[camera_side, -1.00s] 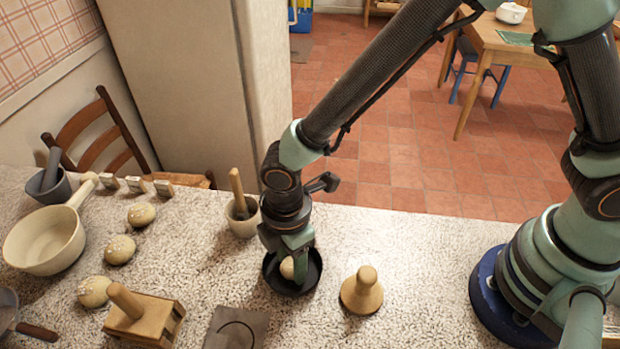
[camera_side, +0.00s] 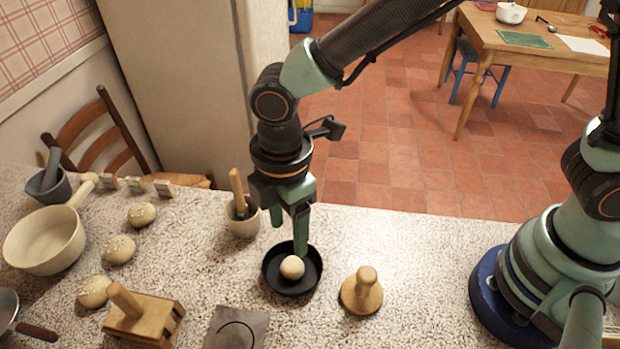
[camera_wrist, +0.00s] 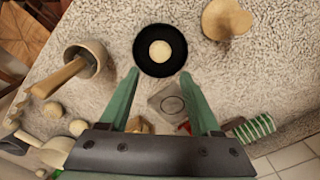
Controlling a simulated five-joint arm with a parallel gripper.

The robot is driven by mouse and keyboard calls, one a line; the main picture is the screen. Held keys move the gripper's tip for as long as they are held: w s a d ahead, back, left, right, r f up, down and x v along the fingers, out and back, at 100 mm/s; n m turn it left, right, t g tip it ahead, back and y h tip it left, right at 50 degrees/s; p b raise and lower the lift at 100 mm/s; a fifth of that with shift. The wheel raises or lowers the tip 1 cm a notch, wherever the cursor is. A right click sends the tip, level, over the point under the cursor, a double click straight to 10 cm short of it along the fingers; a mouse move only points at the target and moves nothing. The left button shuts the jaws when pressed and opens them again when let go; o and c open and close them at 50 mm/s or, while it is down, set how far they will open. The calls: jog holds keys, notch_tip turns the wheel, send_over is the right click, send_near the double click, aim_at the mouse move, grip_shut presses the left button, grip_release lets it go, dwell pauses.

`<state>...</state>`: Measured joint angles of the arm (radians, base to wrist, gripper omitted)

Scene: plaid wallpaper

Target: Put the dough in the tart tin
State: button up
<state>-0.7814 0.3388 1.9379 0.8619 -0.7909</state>
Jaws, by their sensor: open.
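The dough (camera_side: 292,267) is a small pale ball lying inside the black round tart tin (camera_side: 272,284). In the wrist view the dough (camera_wrist: 160,50) sits near the middle of the tin (camera_wrist: 143,64), with dark floor showing all around it. My gripper (camera_side: 288,238) is open and empty above the tin's back edge, its fingers apart and clear of the dough. In the wrist view the two green fingers of my gripper (camera_wrist: 160,75) are spread wide, with nothing between them.
A mortar with a wooden pestle (camera_side: 243,224) stands just behind left of the tin. A wooden stamp (camera_side: 362,293) stands to its right. A wooden press (camera_side: 145,320), buns (camera_side: 119,250) and a cream pan (camera_side: 45,243) are at left. The counter right of the stamp is clear.

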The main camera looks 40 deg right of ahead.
jog(key=w+d+r+m+t+y, duration=0.15)
jog(key=w+d+r+m, duration=0.25)
jog(key=d+r+m, duration=0.7)
jog(key=s+d+r+m+t, duration=0.1)
jog(key=d+m+t, duration=0.1)
jog(key=d, duration=0.6)
jog(key=s+d+r+m+t+h, duration=0.1)
jog(key=s+d+r+m+t, duration=0.1)
jog(key=d+m, duration=0.3)
jog(key=d, duration=0.4)
jog(key=shift+s, duration=0.25)
